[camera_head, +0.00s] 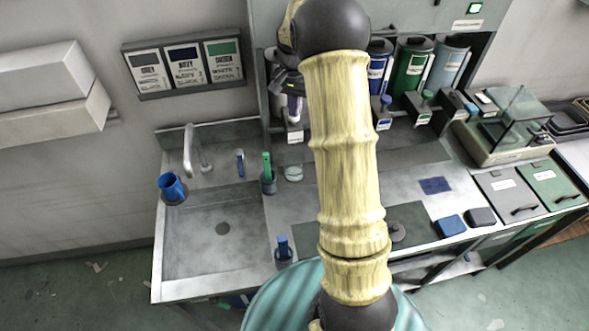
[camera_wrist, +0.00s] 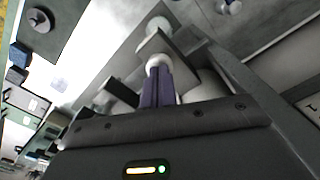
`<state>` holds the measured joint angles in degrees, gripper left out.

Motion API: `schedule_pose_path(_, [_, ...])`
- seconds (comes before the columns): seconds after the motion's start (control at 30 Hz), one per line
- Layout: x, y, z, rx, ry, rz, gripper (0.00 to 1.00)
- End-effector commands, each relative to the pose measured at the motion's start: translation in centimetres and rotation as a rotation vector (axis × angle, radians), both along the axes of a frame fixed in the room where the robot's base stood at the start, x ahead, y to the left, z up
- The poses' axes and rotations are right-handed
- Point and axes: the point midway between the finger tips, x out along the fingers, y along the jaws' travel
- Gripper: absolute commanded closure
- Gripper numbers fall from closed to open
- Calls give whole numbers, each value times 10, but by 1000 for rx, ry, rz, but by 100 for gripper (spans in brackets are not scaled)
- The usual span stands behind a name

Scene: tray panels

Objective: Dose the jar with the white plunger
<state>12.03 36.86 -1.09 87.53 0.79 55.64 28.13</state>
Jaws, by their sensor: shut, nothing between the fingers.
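My gripper (camera_head: 294,104) is shut, with its purple fingers pointing down at the leftmost dispenser station, just left of my arm. In the wrist view the shut fingers (camera_wrist: 158,84) reach toward a white round knob (camera_wrist: 158,61), which looks like the white plunger. The knob is at the fingertips; I cannot tell whether they touch. A grey bracket (camera_wrist: 185,62) lies around it. The station's labelled block (camera_head: 295,136) shows below my gripper in the head view. A small clear glass jar (camera_head: 293,174) stands on the counter in front of that station.
The blue (camera_head: 385,102), green (camera_head: 427,96) and grey-blue (camera_head: 470,109) plungers stand to the right, under their canisters. A green-handled tool stands in a holder (camera_head: 268,185) left of the jar. A sink (camera_head: 222,262) lies left, and a glass-sided balance (camera_head: 505,140) right.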

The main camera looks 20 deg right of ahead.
Motion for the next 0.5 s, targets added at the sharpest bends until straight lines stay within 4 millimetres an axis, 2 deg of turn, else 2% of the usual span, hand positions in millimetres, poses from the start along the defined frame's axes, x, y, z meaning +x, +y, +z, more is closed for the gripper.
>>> schedule_pose_path(0.5, [0, 0, 27, 1, 2, 0, 100])
